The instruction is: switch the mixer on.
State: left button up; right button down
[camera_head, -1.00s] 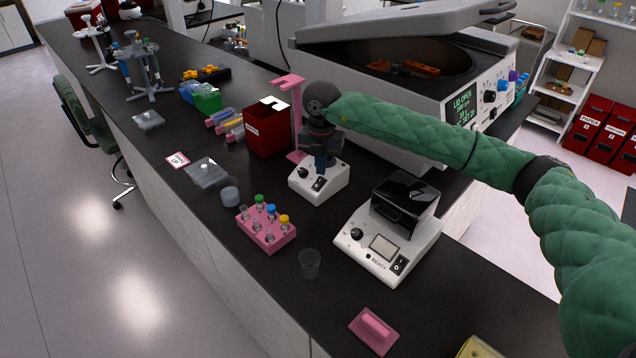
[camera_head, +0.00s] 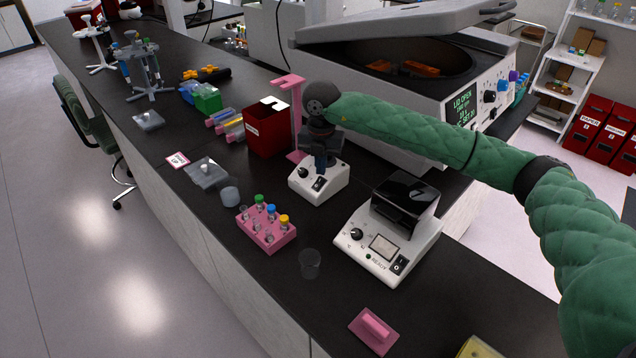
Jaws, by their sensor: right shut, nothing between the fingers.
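The mixer (camera_head: 334,188) is a small white box with a black knob and a black rocker switch (camera_head: 319,184) on its front. It stands on the black bench, in the middle of the view. My right gripper (camera_head: 321,166) points down at the mixer, its fingertips just above the switch, and it is shut and empty. It hides the mixer's top, and I cannot tell whether the tips touch the switch. The switch's position is too small to read. My left gripper is out of view.
A white device marked READY (camera_head: 385,252) stands right of the mixer. A pink tube rack (camera_head: 266,238) and a clear cup (camera_head: 309,264) are in front. A red box (camera_head: 266,128) and pink stand (camera_head: 297,110) stand behind. A large open-lidded centrifuge (camera_head: 400,125) is at the back right.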

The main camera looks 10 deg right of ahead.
aim_at(321, 178)
jog(key=shift+f+b, duration=0.75)
jog(key=shift+f, duration=0.25)
dwell(0.9)
jog(key=shift+r+p, duration=0.65)
jog(key=shift+r, duration=2.9)
